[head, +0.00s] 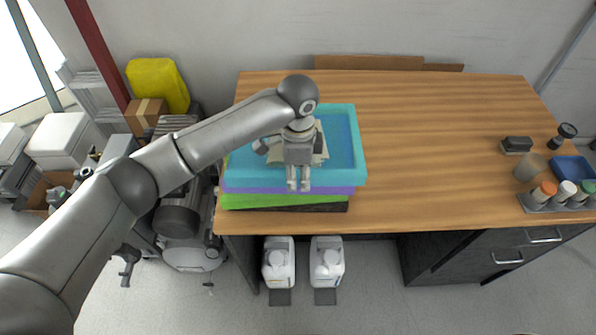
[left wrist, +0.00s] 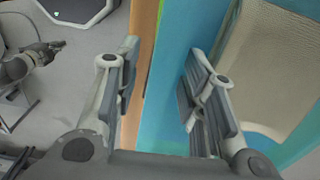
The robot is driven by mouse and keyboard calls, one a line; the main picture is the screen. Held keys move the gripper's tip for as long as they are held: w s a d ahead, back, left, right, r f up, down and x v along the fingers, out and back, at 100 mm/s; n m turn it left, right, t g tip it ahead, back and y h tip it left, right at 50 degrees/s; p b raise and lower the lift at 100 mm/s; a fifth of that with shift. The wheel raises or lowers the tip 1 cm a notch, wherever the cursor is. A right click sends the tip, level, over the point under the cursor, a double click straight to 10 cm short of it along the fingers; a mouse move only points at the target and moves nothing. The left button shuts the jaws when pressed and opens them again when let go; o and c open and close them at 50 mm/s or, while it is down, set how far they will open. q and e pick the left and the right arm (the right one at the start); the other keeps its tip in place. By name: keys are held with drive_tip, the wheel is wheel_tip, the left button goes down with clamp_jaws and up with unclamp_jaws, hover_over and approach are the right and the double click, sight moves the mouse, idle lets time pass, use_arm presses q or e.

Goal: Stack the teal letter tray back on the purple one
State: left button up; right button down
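The teal letter tray (head: 343,140) is on top of a stack at the table's left front, directly above the purple tray (head: 335,191). I cannot tell whether it is fully seated. It holds pale papers (head: 318,153). My left gripper (head: 298,187) points down at the middle of the teal tray's front edge. In the left wrist view the gripper (left wrist: 157,90) has its fingers apart, one on the outer side and one over the teal tray (left wrist: 165,120).
A green tray (head: 270,201) lies under the purple one, near the table's front edge. The wooden table (head: 430,150) is clear in the middle. Bottles in a rack (head: 560,196) and a blue tray (head: 573,169) stand at the right. White jugs (head: 279,265) are below.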

use_arm(q)
wheel_tip(320, 180, up, 12)
drive_tip(key=b, duration=0.3)
drive_tip(key=shift+w, duration=0.15)
idle(0.4)
